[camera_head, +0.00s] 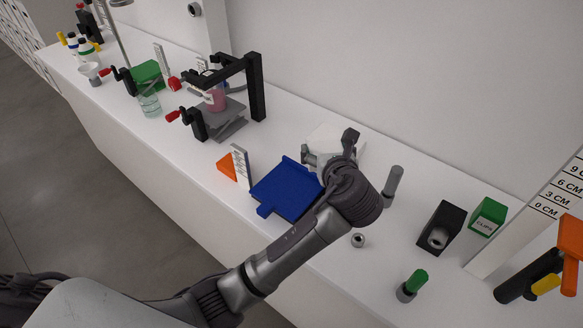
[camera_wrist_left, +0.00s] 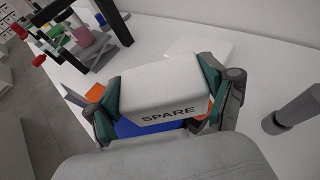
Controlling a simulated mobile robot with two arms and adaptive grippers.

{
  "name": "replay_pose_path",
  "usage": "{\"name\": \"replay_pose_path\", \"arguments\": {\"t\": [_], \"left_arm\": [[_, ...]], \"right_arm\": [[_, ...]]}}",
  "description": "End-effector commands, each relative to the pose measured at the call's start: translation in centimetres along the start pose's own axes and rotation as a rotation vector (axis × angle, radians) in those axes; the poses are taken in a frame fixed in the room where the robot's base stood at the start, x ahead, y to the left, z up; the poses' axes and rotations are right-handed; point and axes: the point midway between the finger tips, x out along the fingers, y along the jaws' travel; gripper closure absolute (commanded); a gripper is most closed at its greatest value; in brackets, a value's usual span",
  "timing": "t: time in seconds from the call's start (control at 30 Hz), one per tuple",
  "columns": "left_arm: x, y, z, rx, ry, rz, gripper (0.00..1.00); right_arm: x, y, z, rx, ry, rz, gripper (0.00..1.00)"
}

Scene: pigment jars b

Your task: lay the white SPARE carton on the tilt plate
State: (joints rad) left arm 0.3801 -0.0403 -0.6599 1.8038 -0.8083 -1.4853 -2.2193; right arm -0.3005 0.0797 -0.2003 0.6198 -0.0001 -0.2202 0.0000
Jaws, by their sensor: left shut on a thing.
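The white SPARE carton (camera_wrist_left: 165,92) is between the fingers of my left gripper (camera_wrist_left: 163,85) in the left wrist view, its lettering towards the camera. The gripper is shut on it. In the head view my left gripper (camera_head: 330,157) is over the counter, partly hidden by its own wrist. A blue plate with a tab (camera_head: 285,190), perhaps the tilt plate, lies just left of the gripper. Some blue (camera_wrist_left: 140,129) also shows below the carton in the wrist view. I cannot tell whether they touch. My right gripper is not in view.
An orange wedge (camera_head: 227,167) and a white upright label (camera_head: 241,167) stand left of the blue plate. A black frame (camera_head: 257,88) stands further back. A grey cylinder (camera_head: 392,186), black box (camera_head: 440,226) and green CLIPS box (camera_head: 487,217) stand to the right.

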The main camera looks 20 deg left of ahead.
Motion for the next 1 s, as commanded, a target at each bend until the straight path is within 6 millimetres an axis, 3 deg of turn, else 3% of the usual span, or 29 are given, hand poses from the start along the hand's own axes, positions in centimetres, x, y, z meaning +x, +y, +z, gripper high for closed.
{"name": "replay_pose_path", "arguments": {"t": [0.2, 0.37, 0.5, 0.73, 1.0], "left_arm": [[3.8, 4.2, -1.5, 0.004, 0.001, 0.003, 0.47], [5.4, 5.9, -2.3, 0.001, 0.0, -0.001, 0.47], [6.1, 6.3, -2.9, 0.001, 0.002, -0.002, 0.47], [7.2, 6.3, -5.8, 0.002, 0.001, -0.003, 0.47], [7.4, 6.2, -6.2, -0.001, 0.0, -0.004, 0.47]], "right_arm": [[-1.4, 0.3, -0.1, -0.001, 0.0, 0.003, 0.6], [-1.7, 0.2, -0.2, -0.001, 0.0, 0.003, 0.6], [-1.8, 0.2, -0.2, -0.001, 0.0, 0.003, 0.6], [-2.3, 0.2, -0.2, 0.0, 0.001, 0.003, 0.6], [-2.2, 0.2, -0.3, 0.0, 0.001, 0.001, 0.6]]}}
